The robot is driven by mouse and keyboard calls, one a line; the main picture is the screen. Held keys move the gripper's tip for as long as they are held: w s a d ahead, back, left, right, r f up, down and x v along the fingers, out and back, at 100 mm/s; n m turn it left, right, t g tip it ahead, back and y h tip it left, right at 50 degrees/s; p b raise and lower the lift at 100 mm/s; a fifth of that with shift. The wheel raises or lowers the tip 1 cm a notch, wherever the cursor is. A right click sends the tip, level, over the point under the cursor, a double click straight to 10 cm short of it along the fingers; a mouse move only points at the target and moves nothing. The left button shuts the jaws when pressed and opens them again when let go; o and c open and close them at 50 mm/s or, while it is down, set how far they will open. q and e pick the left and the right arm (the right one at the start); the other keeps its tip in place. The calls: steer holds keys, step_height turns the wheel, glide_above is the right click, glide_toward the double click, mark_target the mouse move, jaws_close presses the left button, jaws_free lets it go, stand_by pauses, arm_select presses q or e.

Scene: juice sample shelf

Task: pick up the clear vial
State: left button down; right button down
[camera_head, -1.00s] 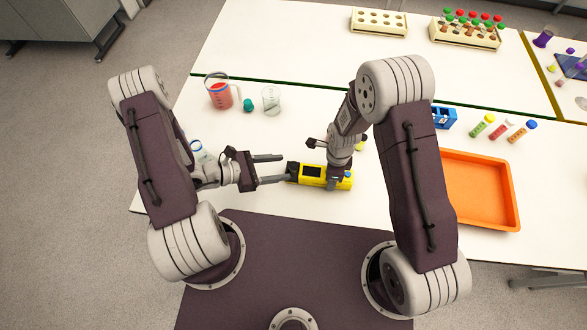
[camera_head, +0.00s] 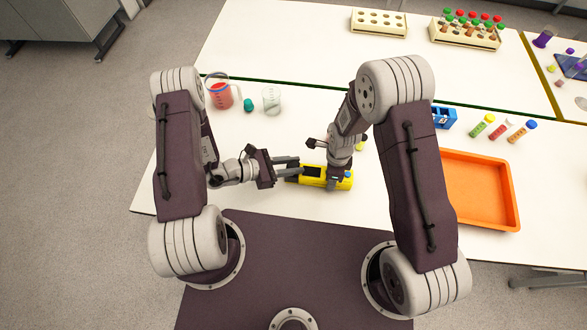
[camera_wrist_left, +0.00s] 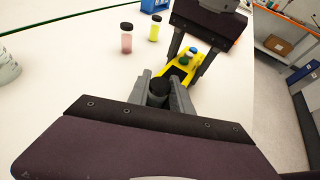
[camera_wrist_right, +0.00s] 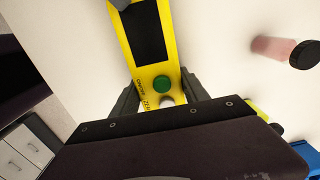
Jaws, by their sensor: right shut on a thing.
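A black-capped vial (camera_wrist_left: 157,92) with a greyish body shows in the left wrist view. It stands between the fingers of my left gripper (camera_wrist_left: 162,95), close to both; whether they press on it cannot be told. The vial's contents are hard to make out. In the head view my left gripper (camera_head: 292,167) is at the left end of a yellow device (camera_head: 340,183), and the vial is not clear there. My right gripper (camera_wrist_right: 163,100) is shut on the device's end near a green button (camera_wrist_right: 161,83). The device has a dark screen.
A pink vial (camera_wrist_left: 126,38) and a yellow vial (camera_wrist_left: 154,28) stand beyond the device. An orange tray (camera_head: 480,190) lies at the right.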

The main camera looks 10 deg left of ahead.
mark_target(293, 165)
arm_select(q)
step_height(293, 165, up, 10)
steer(key=shift+r, duration=0.1)
arm_select(e)
steer(key=shift+c, duration=2.4)
jaws_free()
steer(key=shift+r, duration=0.1)
step_height(293, 165, up, 12)
